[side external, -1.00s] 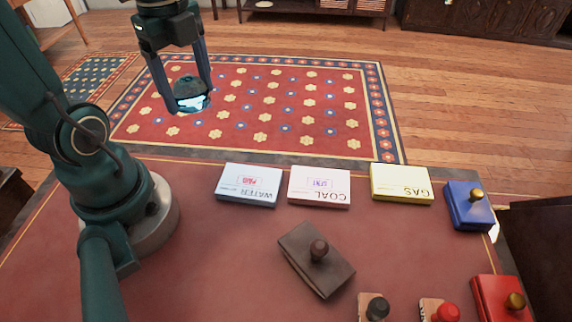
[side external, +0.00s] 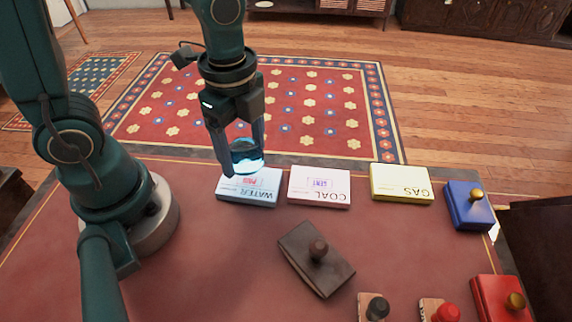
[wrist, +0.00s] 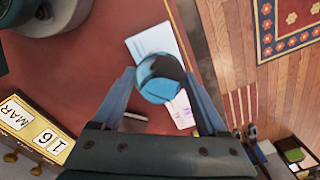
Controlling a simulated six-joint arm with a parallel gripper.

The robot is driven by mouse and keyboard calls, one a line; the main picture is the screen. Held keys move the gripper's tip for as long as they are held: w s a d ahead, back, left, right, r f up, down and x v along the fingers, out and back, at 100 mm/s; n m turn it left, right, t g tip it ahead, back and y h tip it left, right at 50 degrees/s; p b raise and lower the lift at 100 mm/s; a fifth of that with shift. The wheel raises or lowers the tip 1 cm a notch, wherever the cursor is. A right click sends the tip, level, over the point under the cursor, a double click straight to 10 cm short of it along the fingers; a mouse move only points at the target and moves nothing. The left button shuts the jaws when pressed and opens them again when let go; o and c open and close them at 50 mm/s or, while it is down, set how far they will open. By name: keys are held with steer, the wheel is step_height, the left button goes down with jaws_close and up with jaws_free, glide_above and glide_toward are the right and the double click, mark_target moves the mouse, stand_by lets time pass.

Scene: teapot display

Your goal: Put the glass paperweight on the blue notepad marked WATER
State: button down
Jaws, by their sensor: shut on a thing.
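My gripper (side external: 243,160) is shut on the glass paperweight (side external: 246,156), a clear blue dome. It holds the paperweight just over the blue notepad marked WATER (side external: 232,196), at the table's far edge. Whether the paperweight touches the pad I cannot tell. In the wrist view the paperweight (wrist: 160,78) sits between the two fingers and hides part of the pale pad (wrist: 146,42) behind it.
The pink COAL pad (side external: 320,198) lies right beside the WATER pad, then the yellow GAS pad (side external: 402,194). A blue box with a brass knob (side external: 470,215) is at far right. A dark brown blotter (side external: 303,268) lies nearer.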

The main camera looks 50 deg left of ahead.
mark_target(247, 167)
steer(key=shift+d+f, duration=0.1)
steer(key=shift+f, duration=1.95)
jaws_free()
steer(key=shift+f, duration=0.1)
